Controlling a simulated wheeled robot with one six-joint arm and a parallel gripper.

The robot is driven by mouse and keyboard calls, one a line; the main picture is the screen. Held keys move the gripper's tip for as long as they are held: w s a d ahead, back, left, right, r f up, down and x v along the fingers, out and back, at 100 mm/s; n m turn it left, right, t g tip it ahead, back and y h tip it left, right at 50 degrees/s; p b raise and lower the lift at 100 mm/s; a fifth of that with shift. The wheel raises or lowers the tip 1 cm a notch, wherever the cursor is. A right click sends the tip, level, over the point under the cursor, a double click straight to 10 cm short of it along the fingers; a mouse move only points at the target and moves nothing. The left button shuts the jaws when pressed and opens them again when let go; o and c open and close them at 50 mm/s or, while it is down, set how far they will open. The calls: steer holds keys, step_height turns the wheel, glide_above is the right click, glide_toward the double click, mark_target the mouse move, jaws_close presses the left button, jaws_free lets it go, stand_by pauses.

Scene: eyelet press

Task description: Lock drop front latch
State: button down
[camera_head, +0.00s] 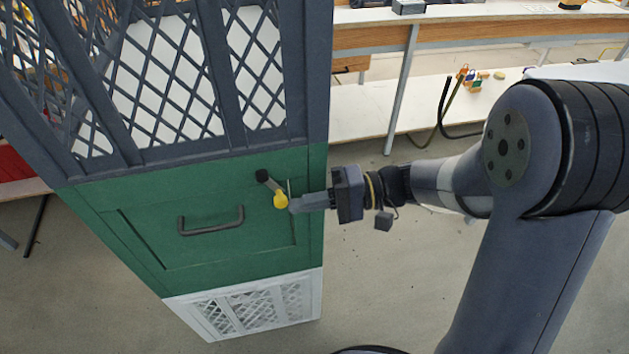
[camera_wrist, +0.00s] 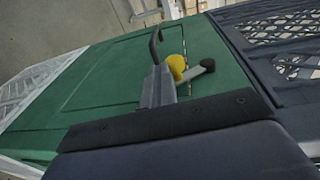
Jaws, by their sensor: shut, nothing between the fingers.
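The green drop front (camera_head: 215,251) is a panel in the middle of a tall cabinet and sits flush in its frame. It has a dark bar handle (camera_head: 211,221). The latch is a short lever with a dark round knob (camera_head: 262,176) at its upper left end and a yellow hub (camera_head: 281,200) at its lower right. My gripper (camera_head: 293,206) is shut and empty, its fingertips right beside the yellow hub. In the wrist view my fingers (camera_wrist: 158,85) lie beside the yellow hub (camera_wrist: 177,67), and the dark knob (camera_wrist: 208,65) shows to the right. I cannot tell whether they touch.
Dark lattice doors (camera_head: 185,75) stand above the green panel and a white lattice section (camera_head: 253,307) below it. A white bench (camera_head: 480,12) runs along the back. Open floor (camera_head: 410,265) lies right of the cabinet.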

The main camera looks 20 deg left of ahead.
steer(key=shift+s+a+f+y+b, duration=0.25)
steer(key=shift+f+y+b, duration=0.15)
steer(key=shift+b, duration=0.15)
steer(key=shift+r+g, duration=0.1)
steer(key=shift+g, duration=0.2)
steer(key=shift+w, duration=0.1)
steer(key=w+d+f, duration=0.2)
steer(key=w+d, duration=0.1)
steer(key=d, duration=0.3)
steer(key=w+d+f+b, duration=0.1)
steer(key=w+d+f, duration=0.2)
steer(key=d, duration=0.2)
steer(key=shift+d+b, duration=0.3)
steer(key=shift+d, duration=0.05)
steer(key=shift+s+a, duration=0.1)
